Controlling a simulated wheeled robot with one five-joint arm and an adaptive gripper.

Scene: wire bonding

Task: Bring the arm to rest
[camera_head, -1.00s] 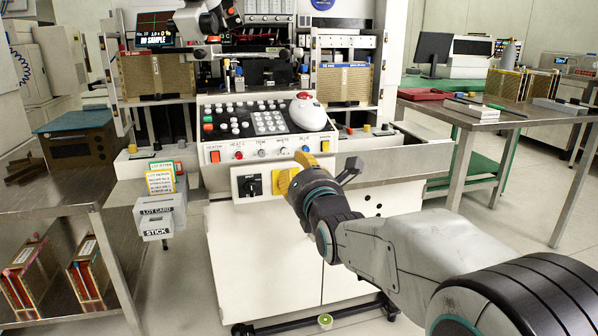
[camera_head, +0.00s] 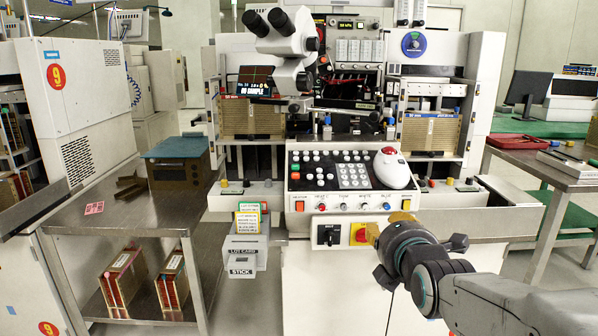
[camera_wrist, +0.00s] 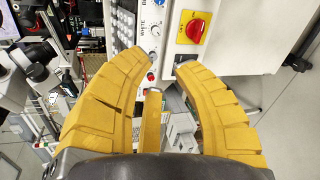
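My gripper (camera_wrist: 164,60) shows in the wrist view with its yellow fingers spread apart and nothing between the tips. In the head view my gripper (camera_head: 372,232) is mostly hidden behind my wrist, in front of the machine's lower front panel. The wire bonding machine (camera_head: 352,208) stands ahead, with a sloped keypad panel (camera_head: 335,178) of white buttons. A red rotary switch on a yellow plate (camera_head: 359,234) sits just left of my gripper in the head view. The same red switch (camera_wrist: 195,28) is beyond and right of the fingertips in the wrist view.
A steel table (camera_head: 120,225) with a brown, blue-topped box (camera_head: 178,165) stands at left. Lot card and stick holders (camera_head: 243,255) hang beside the machine. Another steel table (camera_head: 545,172) is at right. Grey floor lies between the machine and that table.

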